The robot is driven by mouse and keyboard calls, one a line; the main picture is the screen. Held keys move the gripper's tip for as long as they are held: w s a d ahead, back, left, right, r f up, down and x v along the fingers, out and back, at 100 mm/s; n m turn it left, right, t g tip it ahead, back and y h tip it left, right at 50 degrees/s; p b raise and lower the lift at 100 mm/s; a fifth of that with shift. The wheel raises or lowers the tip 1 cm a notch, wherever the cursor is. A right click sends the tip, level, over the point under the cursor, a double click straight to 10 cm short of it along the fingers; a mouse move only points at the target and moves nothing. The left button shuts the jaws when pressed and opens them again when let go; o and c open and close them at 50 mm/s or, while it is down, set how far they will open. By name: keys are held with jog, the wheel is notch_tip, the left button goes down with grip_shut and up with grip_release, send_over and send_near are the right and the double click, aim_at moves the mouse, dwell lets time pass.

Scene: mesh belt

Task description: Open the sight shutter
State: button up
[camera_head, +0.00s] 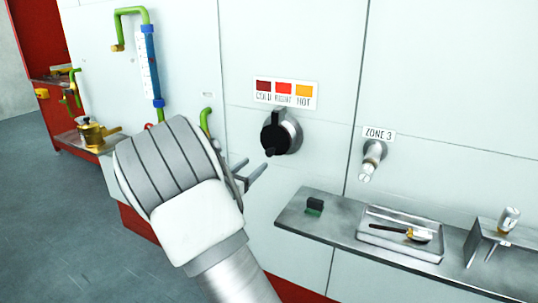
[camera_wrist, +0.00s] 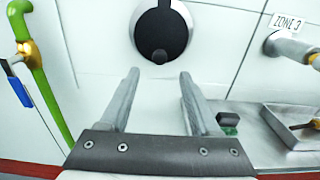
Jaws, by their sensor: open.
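The sight shutter (camera_head: 275,136) is a round black cover with a small knob at its lower edge. It sits on a grey round fitting on the white wall panel, below the COLD-to-HOT colour label (camera_head: 284,93). It covers the front of the fitting, with part of the grey rim showing at the right. In the wrist view the shutter (camera_wrist: 162,36) is at the top centre, its knob at the bottom. My gripper (camera_head: 256,174) is open and empty, below and slightly left of the shutter. In the wrist view its fingertips (camera_wrist: 160,74) point up towards the shutter, apart from each other.
A metal shelf (camera_head: 330,229) below holds a small dark green-based block (camera_head: 315,206) and a tray (camera_head: 371,242) with a brush-like tool. A ZONE 3 fitting (camera_head: 372,160) juts from the wall at right. Green pipe (camera_wrist: 42,85) stands left of my gripper.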

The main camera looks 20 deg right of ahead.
aim_at(268, 152)
jog(key=b+x, duration=0.1)
jog(key=x, duration=0.9)
jog(key=shift+w+d, duration=0.3)
grip_shut()
dwell(0.9)
